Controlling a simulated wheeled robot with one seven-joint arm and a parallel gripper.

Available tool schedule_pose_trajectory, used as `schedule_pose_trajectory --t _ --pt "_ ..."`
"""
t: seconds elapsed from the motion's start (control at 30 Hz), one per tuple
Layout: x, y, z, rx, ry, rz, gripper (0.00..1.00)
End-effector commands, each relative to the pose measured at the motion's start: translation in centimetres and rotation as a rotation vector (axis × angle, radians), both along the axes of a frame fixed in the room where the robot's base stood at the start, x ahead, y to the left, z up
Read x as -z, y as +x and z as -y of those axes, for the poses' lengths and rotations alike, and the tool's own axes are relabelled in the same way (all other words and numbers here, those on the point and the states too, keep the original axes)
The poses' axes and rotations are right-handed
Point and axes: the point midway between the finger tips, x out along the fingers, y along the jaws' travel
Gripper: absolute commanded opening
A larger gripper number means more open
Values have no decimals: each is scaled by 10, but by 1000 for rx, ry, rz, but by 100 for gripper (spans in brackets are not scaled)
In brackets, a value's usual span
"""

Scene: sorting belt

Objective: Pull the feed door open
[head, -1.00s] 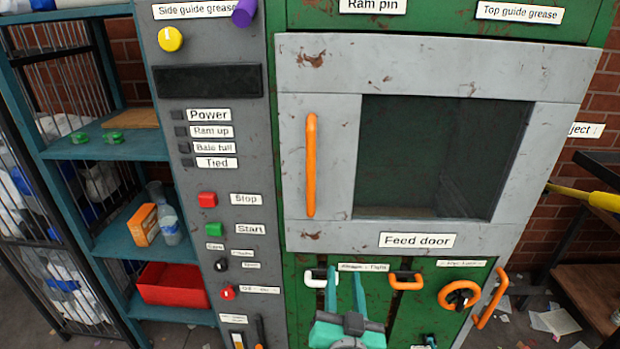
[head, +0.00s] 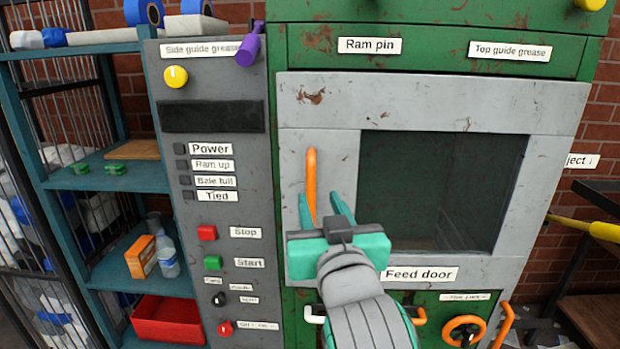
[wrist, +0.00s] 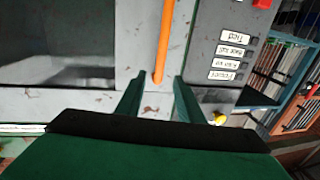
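The feed door (head: 431,103) is a grey, rust-specked frame around a dark window (head: 432,190) on the green machine. It looks shut. Its orange vertical bar handle (head: 311,180) is on the door's left side. My gripper (head: 326,207) is in front of the door's lower left, its teal fingers open and pointing up by the handle's lower part. In the wrist view the orange handle (wrist: 165,40) ends near the open fingers (wrist: 158,95), nearer the left one. The fingers do not appear closed on it. My gripper and wrist hide part of the door's lower edge.
A grey control panel (head: 215,137) with buttons and a purple knob stands left of the door. A teal shelf (head: 92,174) with a red bin (head: 168,319) is further left. An orange wheel (head: 463,331) sits below the door. A yellow bar (head: 603,230) juts in at right.

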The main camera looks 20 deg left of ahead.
Motion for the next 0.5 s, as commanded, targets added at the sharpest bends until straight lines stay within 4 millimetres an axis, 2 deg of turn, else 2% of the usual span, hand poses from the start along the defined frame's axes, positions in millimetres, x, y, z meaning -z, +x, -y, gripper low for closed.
schedule_pose_trajectory --t 0.17,0.5 --pt "-3 8 -5 -1 -5 -2 34" --pt "-2 58 -33 -5 -6 -1 34"
